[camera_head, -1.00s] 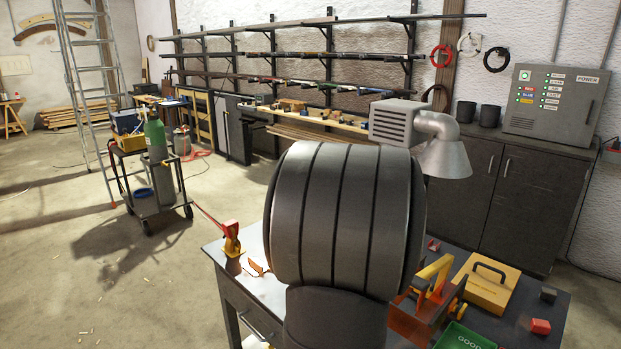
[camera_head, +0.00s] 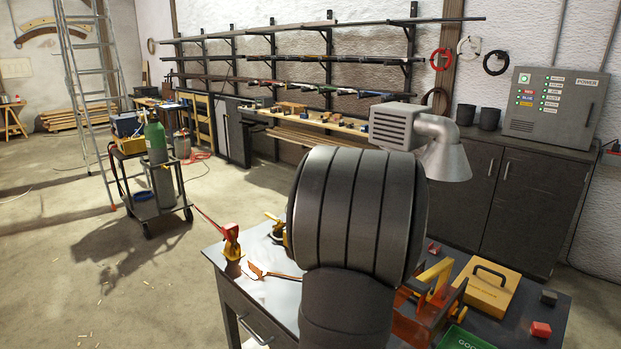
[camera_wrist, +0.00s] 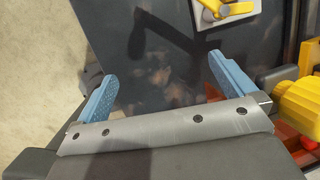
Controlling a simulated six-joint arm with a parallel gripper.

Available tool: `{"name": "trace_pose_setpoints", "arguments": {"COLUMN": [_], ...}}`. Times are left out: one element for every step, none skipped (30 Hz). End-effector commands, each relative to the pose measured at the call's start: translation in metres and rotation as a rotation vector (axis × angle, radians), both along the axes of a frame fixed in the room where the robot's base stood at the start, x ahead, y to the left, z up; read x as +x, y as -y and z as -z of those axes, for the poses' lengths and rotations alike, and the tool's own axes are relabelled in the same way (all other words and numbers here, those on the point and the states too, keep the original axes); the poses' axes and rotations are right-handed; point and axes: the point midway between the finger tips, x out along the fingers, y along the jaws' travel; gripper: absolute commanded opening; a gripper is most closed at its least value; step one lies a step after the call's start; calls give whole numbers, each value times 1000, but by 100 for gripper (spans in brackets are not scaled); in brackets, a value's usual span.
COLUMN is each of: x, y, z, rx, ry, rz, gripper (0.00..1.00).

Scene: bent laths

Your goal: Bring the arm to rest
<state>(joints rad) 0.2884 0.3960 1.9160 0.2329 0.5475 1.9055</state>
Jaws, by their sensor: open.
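My gripper (camera_wrist: 166,82) shows in the wrist view with its two blue fingers wide apart and nothing between them. It is above the dark workbench top (camera_wrist: 125,30), near the bench's left edge, and the arm's shadow falls on the surface. In the head view my own grey arm covers the middle of the workbench (camera_head: 290,292) and hides the gripper.
A yellow case (camera_head: 487,285), a red block (camera_head: 541,329), a dark block (camera_head: 549,297) and a green tray (camera_head: 465,339) are at the bench's right. An orange-and-yellow clamp (camera_head: 232,241) stands at the left corner. A gas-cylinder cart (camera_head: 158,205) stands on the floor.

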Motion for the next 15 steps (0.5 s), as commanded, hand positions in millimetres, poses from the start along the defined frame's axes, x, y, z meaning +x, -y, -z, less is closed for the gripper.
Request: {"name": "trace_pose_setpoints", "arguments": {"x": [1,2,2,2,3,3,3,3,3,4,4,4,4,4,4], "y": [0,-1,-2,-3,-3,-4,-5,-5,-6,-7,-7,-7,-8,-8,-9], "z": [-1,-2,-4,-5,-6,-8,-9,-10,-11,-12,-13,-14,-15,-15,-15], "rx": [18,30,45,56,67,80,90,99,110,117,123,131,135,139,138], "ry": [-17,-29,-43,-55,-65,-79,-88,-97,-108,-114,-122,-128,-133,-136,-135], "rz": [9,16,22,26,31,37,42,46,51,53,56,58,60,63,70], "gripper": [100,100,100,100,100,100,100,100,100,100,100,100,100,100,100]}}
